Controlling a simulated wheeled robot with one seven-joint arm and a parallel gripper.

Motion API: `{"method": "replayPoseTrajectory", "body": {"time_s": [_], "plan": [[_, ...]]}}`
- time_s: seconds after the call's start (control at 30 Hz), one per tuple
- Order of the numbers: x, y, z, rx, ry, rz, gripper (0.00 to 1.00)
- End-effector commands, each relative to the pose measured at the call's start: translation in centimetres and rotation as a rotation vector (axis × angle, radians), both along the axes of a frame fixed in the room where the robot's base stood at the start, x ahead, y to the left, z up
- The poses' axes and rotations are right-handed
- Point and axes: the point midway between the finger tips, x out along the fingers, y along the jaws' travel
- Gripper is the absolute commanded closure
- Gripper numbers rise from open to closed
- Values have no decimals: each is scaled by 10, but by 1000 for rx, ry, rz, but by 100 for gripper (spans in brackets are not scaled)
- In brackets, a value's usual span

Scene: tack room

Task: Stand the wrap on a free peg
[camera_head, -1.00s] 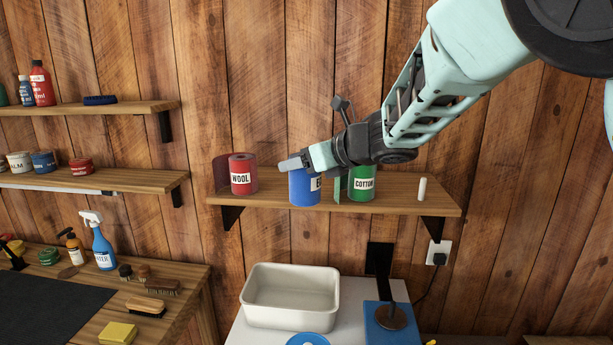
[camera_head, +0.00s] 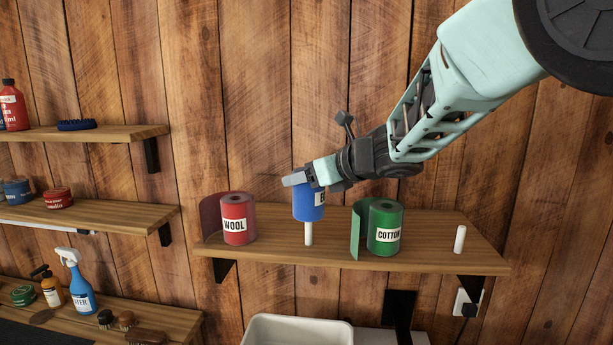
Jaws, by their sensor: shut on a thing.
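My gripper (camera_head: 303,179) is shut on the blue wrap (camera_head: 308,206), a roll whose label is mostly hidden by the fingers. The wrap is upright and raised above the wooden shelf (camera_head: 285,253). A white peg (camera_head: 308,233) shows directly below it; I cannot tell whether its tip is still inside the roll. Another white peg (camera_head: 460,239) stands bare at the shelf's right end. The red WOOL wrap (camera_head: 236,225) stands left of the blue one, and the green COTTON wrap (camera_head: 384,234) stands to its right, each with a loose tail.
The shelf is clear between the COTTON wrap and the right peg. Two shelves (camera_head: 95,133) with bottles and tins are on the left wall. A workbench (camera_head: 165,317) with a spray bottle and brushes is below them. A white bin (camera_head: 297,328) is under the middle shelf.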

Motion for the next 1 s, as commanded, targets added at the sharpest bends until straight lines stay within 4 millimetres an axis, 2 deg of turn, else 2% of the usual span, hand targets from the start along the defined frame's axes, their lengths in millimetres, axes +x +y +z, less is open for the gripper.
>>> {"method": "replayPoseTrajectory", "body": {"time_s": [0.6, 1.0], "plan": [[0, 0, -53, 0, 0, 0, 66], [0, 0, -56, 1, -1, 0, 66]]}}
